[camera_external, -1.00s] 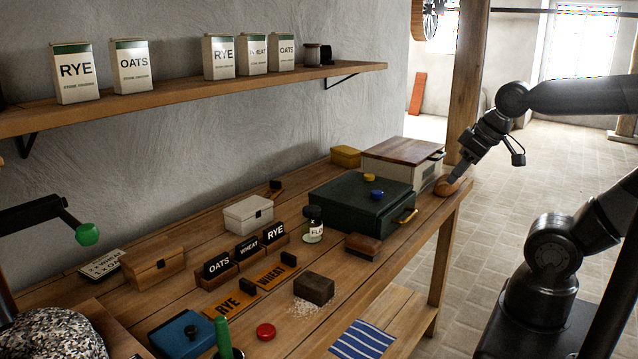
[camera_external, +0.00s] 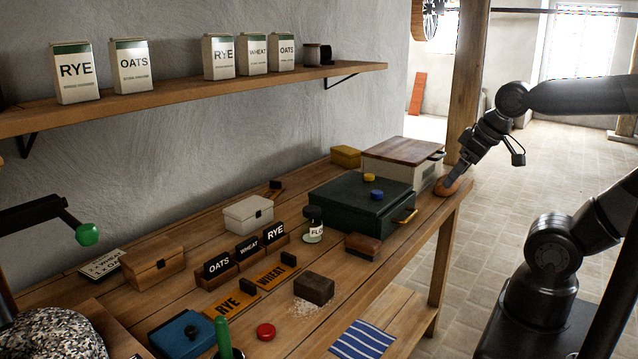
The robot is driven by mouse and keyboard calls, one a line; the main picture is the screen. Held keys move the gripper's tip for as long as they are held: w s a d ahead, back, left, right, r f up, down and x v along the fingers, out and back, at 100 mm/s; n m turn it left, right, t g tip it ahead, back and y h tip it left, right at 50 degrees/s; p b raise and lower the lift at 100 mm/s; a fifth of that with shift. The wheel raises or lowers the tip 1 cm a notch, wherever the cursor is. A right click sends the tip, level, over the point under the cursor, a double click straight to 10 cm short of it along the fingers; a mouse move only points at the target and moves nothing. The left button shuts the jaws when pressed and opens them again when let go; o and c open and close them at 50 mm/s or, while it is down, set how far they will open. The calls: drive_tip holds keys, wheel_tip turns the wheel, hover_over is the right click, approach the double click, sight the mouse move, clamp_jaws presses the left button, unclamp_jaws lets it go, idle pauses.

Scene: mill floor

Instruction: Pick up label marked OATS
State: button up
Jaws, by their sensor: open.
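The black label marked OATS (camera_external: 218,264) stands upright in a small wooden holder (camera_external: 222,279) on the workbench. Labels marked WHEAT (camera_external: 248,247) and RYE (camera_external: 274,232) stand in similar holders in a row to its right. My gripper (camera_external: 450,187) is at the right end of the bench, far from the OATS label. It is beside a round brown object (camera_external: 457,188), and its fingertips are too small to see clearly. Nothing is visibly held in it.
A dark green box (camera_external: 335,208) with blue and yellow lids on top and a jar (camera_external: 312,226) stand between my gripper and the labels. Orange RYE (camera_external: 235,302) and WHEAT (camera_external: 272,275) plates lie in front. A shelf (camera_external: 180,98) with several RYE, OATS and WHEAT packages hangs above.

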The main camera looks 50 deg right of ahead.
drive_tip(key=shift+w, duration=0.1)
drive_tip(key=w+a+f+t+y, duration=0.3)
drive_tip(key=w+a+y, duration=0.1)
drive_tip(key=w+a, duration=1.85)
drive_tip(key=t+h, duration=0.4)
drive_tip(key=t, duration=0.2)
approach(219, 259)
drive_tip(key=x, duration=0.3)
drive_tip(key=shift+w+f, duration=0.25)
drive_tip(key=shift+w, duration=0.05)
drive_tip(key=shift+x, duration=2.75)
drive_tip(key=shift+r, duration=0.2)
